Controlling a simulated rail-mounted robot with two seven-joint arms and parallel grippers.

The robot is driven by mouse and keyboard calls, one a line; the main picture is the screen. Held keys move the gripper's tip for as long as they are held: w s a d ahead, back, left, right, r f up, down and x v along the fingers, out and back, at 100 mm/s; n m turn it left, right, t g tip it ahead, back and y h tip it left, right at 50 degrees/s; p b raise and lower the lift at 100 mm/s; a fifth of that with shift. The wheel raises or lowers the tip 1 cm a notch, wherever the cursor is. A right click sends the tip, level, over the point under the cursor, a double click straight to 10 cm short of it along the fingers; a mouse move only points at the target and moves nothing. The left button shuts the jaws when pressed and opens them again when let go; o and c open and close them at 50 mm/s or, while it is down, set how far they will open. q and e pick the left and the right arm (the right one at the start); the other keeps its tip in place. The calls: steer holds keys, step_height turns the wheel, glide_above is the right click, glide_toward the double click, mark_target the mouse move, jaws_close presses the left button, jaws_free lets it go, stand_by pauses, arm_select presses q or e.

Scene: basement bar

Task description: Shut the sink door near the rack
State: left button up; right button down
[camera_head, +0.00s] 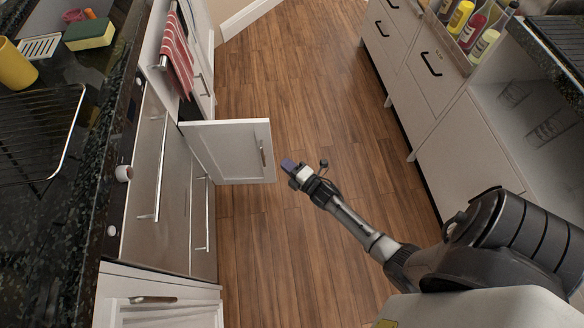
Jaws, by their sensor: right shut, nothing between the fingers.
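A white cabinet door (215,152) with a vertical metal handle stands swung open into the aisle, below the hanging red towel. I take it for the sink door; the sink itself is not clearly seen. A dark wire rack (76,122) sits on the left counter. My right gripper (289,165) is shut and empty, just right of the door's free edge, with a small gap showing in the picture. Whether they are at the same depth is hard to tell. My left gripper is not in view.
Drawers with long handles (151,190) and a white cabinet (150,300) line the left side. A red striped towel (177,55) hangs above the door. White cabinets (450,130) with bottles and glasses stand at right. The wooden floor (300,80) between is clear.

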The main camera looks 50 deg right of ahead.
mark_target(268, 140)
steer(key=w+b, duration=0.1)
steer(key=w, duration=0.1)
steer(key=w+d+b, duration=0.1)
steer(key=w, duration=0.2)
steer(key=w+d+b, duration=0.1)
steer(key=w, duration=0.1)
steer(key=shift+w+d+f, duration=0.1)
steer(key=shift+w+f, duration=0.05)
steer(key=shift+w, duration=0.2)
steer(key=shift+w+d+b, duration=0.4)
steer(key=shift+d+b, duration=0.1)
steer(key=shift+d, duration=0.1)
